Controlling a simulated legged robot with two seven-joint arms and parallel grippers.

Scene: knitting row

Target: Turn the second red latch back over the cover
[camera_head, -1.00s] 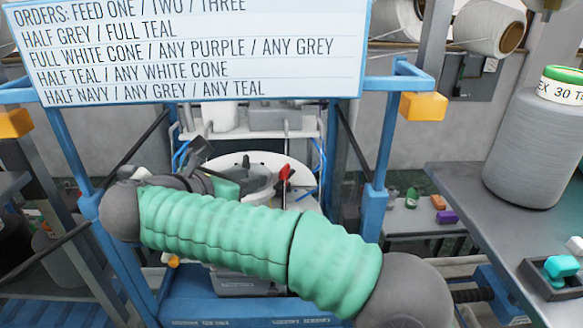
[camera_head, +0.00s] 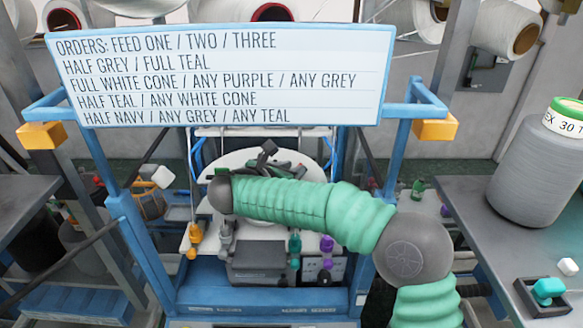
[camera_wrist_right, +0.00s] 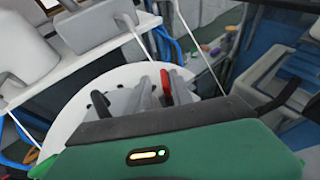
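A red latch (camera_wrist_right: 166,86) stands upright in the right wrist view, among light grey machine parts on a round white plate (camera_wrist_right: 65,110). I cannot tell which part is the cover. My right gripper (camera_head: 277,160) is over the plate. My left gripper is not in view.
A blue frame (camera_head: 125,215) with an orders board (camera_head: 220,80) surrounds the machine. A grey box (camera_head: 258,262) and small coloured cones stand at its front. A table (camera_head: 490,235) on the right carries a large grey cone (camera_head: 535,160) and a tray with a teal piece (camera_head: 548,288).

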